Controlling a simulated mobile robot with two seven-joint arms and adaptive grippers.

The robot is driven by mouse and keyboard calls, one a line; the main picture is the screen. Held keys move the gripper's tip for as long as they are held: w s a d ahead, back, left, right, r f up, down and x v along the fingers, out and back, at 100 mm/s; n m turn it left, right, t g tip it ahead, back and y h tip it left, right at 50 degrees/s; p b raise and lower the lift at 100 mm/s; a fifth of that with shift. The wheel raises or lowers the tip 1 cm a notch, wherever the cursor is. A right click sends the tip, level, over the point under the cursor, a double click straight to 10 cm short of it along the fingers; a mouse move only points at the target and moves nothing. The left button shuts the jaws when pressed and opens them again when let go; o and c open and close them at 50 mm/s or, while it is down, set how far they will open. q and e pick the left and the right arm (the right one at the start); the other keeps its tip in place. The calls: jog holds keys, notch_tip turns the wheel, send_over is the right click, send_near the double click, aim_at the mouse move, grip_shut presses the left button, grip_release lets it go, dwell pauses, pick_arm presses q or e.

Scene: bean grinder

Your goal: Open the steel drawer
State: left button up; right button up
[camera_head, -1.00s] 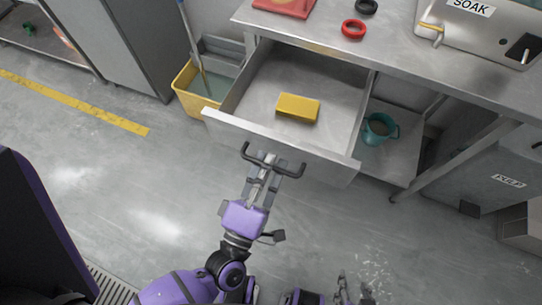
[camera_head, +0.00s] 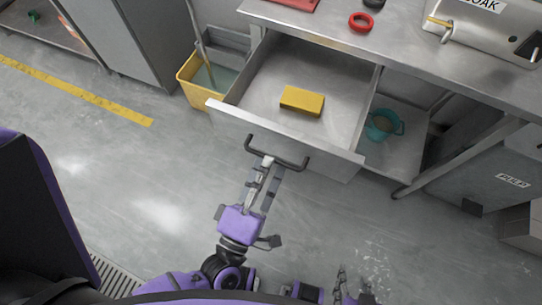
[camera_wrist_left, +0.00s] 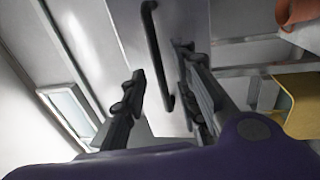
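The steel drawer (camera_head: 335,158) under the counter stands pulled well out, its inside visible from above. A yellow block (camera_head: 302,101) lies in it. Its dark bar handle (camera_head: 292,163) is on the front panel. My left gripper (camera_head: 273,167) is at the handle, with its fingers spread apart. In the left wrist view the handle (camera_wrist_left: 153,45) shows between the two open fingers, and it is not clamped. My right gripper (camera_head: 347,287) shows only in part at the bottom of the head view, and its opening is unclear.
A yellow mop bucket (camera_head: 190,84) stands left of the drawer. A teal bucket (camera_head: 384,125) sits on the lower shelf to the right. A red ring (camera_head: 361,22) lies on the counter (camera_head: 420,55). The floor in front is clear.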

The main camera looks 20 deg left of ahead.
pick_arm(q)
jog(key=v, duration=0.9)
